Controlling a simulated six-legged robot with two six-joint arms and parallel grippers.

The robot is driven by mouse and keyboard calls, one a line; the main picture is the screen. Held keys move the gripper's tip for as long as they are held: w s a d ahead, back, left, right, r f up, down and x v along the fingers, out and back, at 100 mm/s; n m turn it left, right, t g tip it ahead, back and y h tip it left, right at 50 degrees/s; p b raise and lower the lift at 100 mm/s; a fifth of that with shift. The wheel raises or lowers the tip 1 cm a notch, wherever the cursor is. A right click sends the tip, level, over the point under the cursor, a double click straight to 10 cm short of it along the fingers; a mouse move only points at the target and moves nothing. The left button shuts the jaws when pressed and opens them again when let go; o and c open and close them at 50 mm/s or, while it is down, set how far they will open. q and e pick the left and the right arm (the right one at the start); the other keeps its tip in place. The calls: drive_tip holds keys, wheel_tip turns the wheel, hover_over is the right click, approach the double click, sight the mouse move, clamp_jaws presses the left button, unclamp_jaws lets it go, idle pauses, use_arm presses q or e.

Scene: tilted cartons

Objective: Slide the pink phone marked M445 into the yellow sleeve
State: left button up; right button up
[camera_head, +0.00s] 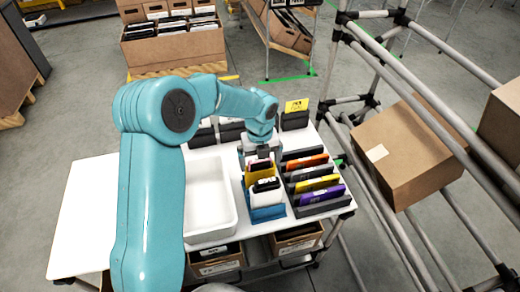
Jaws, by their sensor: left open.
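My left gripper (262,156) is open and points down over the back of a blue holder (267,213) on the white table. A pink edge, which may be the pink phone (259,165), shows just below the fingers; its mark cannot be read. Black and white phones stand in front of it in the holder, and a yellow edge shows beside them. To the right, a dark rack holds upright sleeves; the yellow sleeve (318,183) stands between a grey one and a purple one (320,194). My right gripper is not in view.
An empty white tray (226,193) lies left of the holder. Dark stands and a yellow sign (297,105) are at the table's back. The white table (90,205) is bare at left. A pipe rack with tilted cartons (410,150) stands at right; cardboard boxes (215,257) sit below.

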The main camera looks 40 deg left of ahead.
use_arm(q)
wheel_tip(320, 180, up, 16)
drive_tip(key=shift+p, duration=0.35)
wheel_tip(320, 180, up, 7)
drive_tip(key=p, duration=0.7)
drive_tip(key=shift+s, duration=0.15)
